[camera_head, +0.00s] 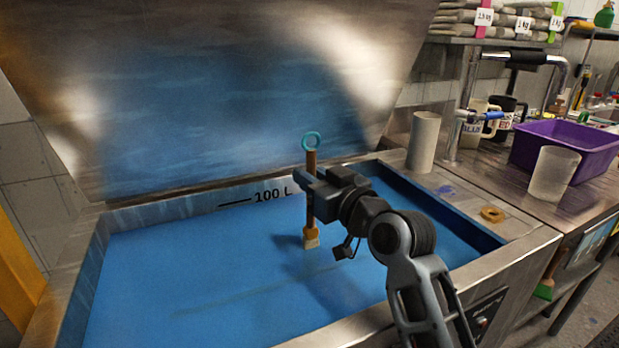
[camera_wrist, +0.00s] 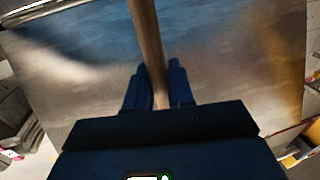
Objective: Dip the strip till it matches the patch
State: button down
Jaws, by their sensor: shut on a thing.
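My gripper (camera_head: 313,184) is shut on a wooden stick (camera_head: 311,166) with a teal ring (camera_head: 311,141) at its top, upright over the vat. The wrist view shows the stick (camera_wrist: 148,45) between the two fingers (camera_wrist: 157,84). At the stick's lower end an orange clip (camera_head: 311,233) holds a short pale cream strip (camera_head: 312,243). The strip is over the blue liquid (camera_head: 220,270); I cannot tell whether its lower edge touches it. A small blue patch (camera_head: 446,190) is on the vat's right rim.
The steel vat (camera_head: 70,270) has a "100 L" mark and a raised lid (camera_head: 230,90) behind.

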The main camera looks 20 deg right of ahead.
jog(key=shift+d, duration=0.45)
jog(key=shift+a, duration=0.15)
jog(key=shift+a, duration=0.4)
